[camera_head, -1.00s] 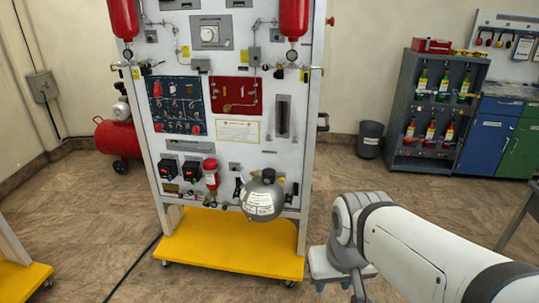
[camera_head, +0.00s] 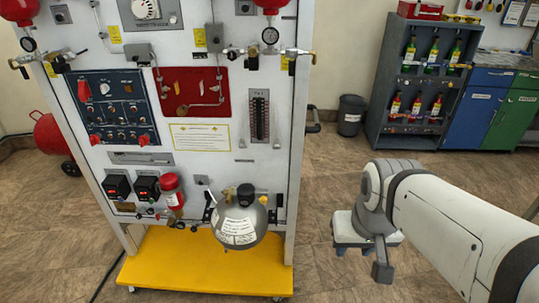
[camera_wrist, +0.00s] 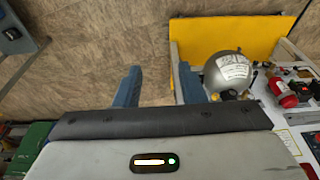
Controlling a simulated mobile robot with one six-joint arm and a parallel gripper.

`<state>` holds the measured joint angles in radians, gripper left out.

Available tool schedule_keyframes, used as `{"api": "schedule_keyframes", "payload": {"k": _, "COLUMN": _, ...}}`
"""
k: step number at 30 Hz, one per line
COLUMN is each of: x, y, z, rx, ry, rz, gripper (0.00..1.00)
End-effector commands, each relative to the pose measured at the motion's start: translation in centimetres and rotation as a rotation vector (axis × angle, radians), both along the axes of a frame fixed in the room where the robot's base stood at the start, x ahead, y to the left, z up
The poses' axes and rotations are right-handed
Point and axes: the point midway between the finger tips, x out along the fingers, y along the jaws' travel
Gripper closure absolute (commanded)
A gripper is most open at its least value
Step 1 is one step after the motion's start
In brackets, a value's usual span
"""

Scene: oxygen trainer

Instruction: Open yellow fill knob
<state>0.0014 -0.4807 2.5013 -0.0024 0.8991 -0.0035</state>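The grey round tank (camera_head: 239,222) with a white label hangs at the lower front of the trainer panel. Small yellow fittings show at its top, one of them a knob-like piece (camera_head: 227,192) beside a black cap; I cannot tell for sure which is the fill knob. The tank also shows in the wrist view (camera_wrist: 226,72), upside down, beyond the right finger. My gripper (camera_wrist: 160,86) is open and empty, its two blue fingers wide apart over bare floor. In the head view my gripper is right of the panel, apart from the tank.
The white trainer panel (camera_head: 215,155) stands on a yellow base (camera_head: 200,268) that juts forward under the tank. A red fire-extinguisher-like cylinder (camera_head: 171,190) is left of the tank. A bin (camera_head: 350,115) and bottle rack (camera_head: 385,75) stand behind right.

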Motion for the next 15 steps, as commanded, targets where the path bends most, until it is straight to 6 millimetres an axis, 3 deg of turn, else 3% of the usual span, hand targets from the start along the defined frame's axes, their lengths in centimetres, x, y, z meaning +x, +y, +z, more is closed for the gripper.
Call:
{"api": "schedule_keyframes", "payload": {"k": 4, "x": 0.0, "y": 0.0, "z": 0.0, "rx": 0.0, "ry": 0.0, "rz": 0.0, "gripper": 0.63}}
{"api": "schedule_keyframes", "payload": {"k": 8, "x": 0.6, "y": 0.4, "z": -0.7, "rx": 0.015, "ry": -0.016, "rz": -0.024, "gripper": 0.53}}
{"api": "schedule_keyframes", "payload": {"k": 11, "x": 2.7, "y": 0.6, "z": -2.6, "rx": 0.069, "ry": -0.073, "rz": -0.105, "gripper": 0.53}}
{"api": "schedule_keyframes", "payload": {"k": 15, "x": 7.8, "y": 3.7, "z": -6.6, "rx": 0.244, "ry": -0.207, "rz": -0.364, "gripper": 0.53}}
